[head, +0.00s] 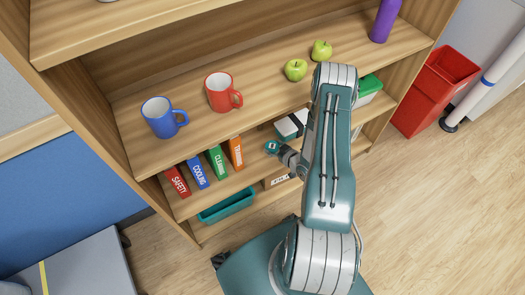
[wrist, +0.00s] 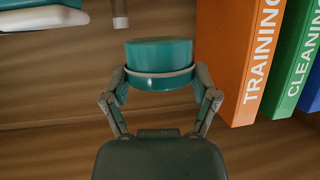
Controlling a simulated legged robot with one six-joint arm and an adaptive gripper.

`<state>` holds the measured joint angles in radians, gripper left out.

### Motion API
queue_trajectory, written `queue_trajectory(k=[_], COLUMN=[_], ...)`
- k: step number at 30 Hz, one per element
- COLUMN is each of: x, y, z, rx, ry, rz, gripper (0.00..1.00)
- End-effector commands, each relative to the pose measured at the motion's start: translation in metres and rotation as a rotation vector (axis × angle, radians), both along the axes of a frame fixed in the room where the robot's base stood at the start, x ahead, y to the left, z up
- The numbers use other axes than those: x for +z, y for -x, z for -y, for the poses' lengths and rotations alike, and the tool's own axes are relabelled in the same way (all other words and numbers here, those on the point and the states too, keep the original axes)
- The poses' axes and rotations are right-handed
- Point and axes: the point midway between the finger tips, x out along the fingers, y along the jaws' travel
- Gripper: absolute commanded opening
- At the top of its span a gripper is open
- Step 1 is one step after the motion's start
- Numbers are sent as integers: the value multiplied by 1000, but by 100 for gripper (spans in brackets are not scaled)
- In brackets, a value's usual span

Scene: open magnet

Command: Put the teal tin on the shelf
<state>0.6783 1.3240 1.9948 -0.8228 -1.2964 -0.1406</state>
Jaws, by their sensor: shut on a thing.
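The teal tin (wrist: 159,58) is round with a pale band around it. My gripper (wrist: 160,80) is shut on it, one finger on each side, in the wrist view. In the head view the tin (head: 272,147) shows small at the end of my gripper (head: 279,150), in front of the middle level of the wooden shelf (head: 200,197), to the right of the binders. I cannot tell whether the tin touches the board.
An orange binder (head: 236,152) and green, blue and red binders stand left of the tin. A white box (head: 291,124) lies behind to the right. Mugs and apples are on the level above; a teal bin (head: 227,205) is below.

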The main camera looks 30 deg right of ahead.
Motion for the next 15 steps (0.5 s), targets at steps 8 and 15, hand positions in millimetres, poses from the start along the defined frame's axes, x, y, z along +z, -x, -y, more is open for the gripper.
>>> queue_trajectory(k=[8, 15], x=[-44, -64], y=[-36, -50], z=[-24, -31], rx=[4, 2], ry=[1, -1], rz=[0, 0], gripper=[28, 28])
